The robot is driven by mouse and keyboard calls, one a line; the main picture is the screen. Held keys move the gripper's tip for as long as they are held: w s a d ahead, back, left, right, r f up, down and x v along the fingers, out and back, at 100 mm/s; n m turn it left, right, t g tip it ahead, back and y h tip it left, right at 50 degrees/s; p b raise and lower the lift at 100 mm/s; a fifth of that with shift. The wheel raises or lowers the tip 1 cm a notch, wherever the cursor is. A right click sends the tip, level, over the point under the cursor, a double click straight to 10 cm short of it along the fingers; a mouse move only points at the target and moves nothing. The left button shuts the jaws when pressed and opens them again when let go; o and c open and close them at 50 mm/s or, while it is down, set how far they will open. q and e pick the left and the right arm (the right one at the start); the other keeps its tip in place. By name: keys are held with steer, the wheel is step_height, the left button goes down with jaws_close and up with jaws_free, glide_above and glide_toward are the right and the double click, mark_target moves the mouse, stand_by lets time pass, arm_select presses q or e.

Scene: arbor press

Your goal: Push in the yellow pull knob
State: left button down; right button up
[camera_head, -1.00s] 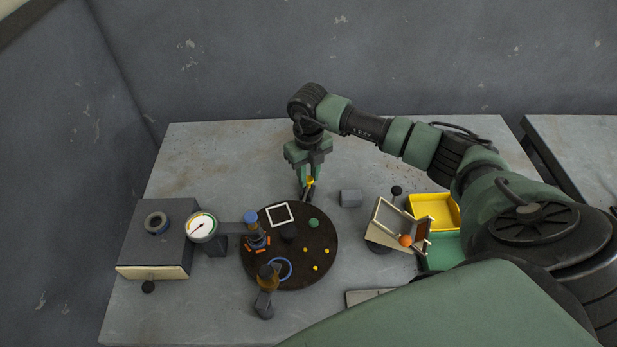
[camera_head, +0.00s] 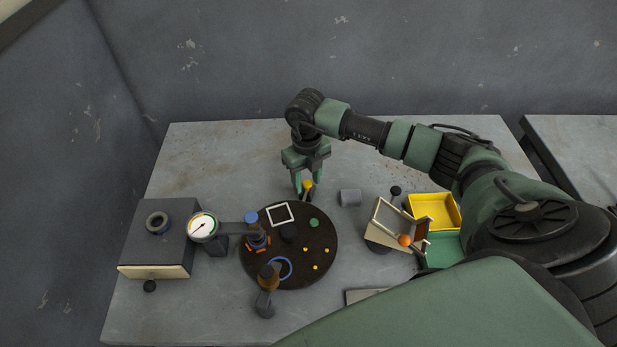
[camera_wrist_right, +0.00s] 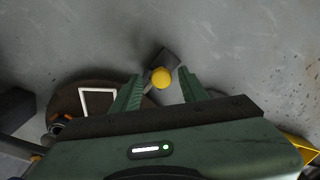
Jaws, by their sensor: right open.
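The yellow pull knob (camera_head: 308,184) sits at the back edge of the dark round plate (camera_head: 322,240). In the right wrist view the yellow knob (camera_wrist_right: 161,77) lies between my fingertips, with a grey block-like part behind it. My right gripper (camera_head: 303,190) is open and points down at the knob; in the right wrist view its two green fingers (camera_wrist_right: 160,80) stand apart on either side of it. I cannot tell whether a finger touches the knob. My left gripper is not in view.
A dial gauge (camera_head: 203,226) and a dark box (camera_head: 157,236) stand at left. A tilted frame with an orange ball (camera_head: 404,240) and a yellow tray (camera_head: 434,209) are at right. The table behind the gripper is clear.

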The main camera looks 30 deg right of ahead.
mark_target(307, 183)
steer(key=shift+r+p, duration=2.25)
steer(key=shift+r, duration=1.3)
steer(key=shift+f, duration=0.1)
